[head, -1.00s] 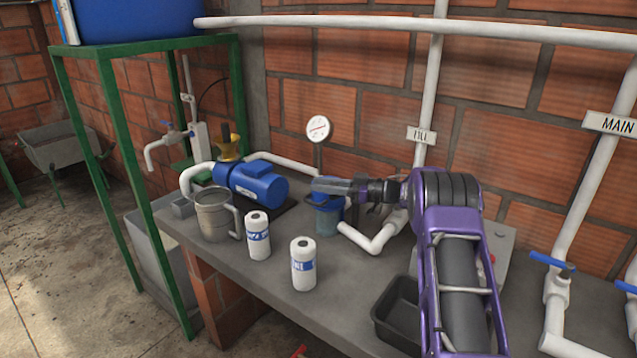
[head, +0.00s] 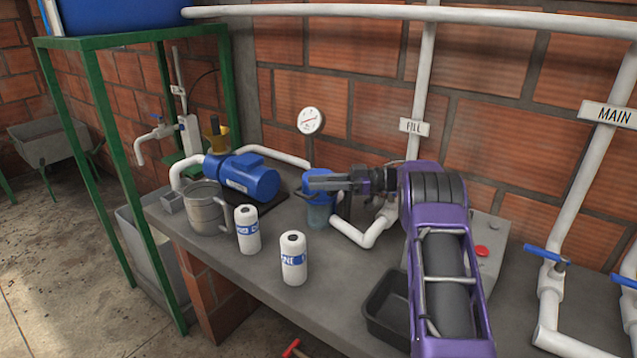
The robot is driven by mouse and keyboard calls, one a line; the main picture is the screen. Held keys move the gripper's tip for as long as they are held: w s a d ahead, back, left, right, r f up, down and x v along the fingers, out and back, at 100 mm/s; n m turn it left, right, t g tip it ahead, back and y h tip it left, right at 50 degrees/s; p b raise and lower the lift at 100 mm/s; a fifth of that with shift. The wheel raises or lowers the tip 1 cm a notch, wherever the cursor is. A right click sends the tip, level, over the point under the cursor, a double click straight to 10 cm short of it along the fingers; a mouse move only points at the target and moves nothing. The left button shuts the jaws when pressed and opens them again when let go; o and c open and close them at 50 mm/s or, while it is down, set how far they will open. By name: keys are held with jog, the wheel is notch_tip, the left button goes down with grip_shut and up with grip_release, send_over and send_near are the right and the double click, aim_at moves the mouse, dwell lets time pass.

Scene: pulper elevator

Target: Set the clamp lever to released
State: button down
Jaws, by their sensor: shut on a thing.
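My gripper (head: 318,183) reaches in from the right, just at the top of the blue-capped filter housing (head: 318,214), with its dark fingers lying across the blue cap. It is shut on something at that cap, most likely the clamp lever. The lever itself is hidden by the fingers, so I cannot tell its angle. The filter has a clear, bluish bowl and stands upright on the grey bench (head: 250,288).
White pipe (head: 365,238) runs close by on the right. A dark tray (head: 390,305) is in front.

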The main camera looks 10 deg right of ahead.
jog(key=shift+s+f, duration=0.1)
jog(key=c, duration=0.6)
grip_release()
jog(key=shift+d, duration=0.15)
jog(key=s+d, duration=0.1)
jog(key=d, duration=1)
jog(key=shift+d, duration=0.4)
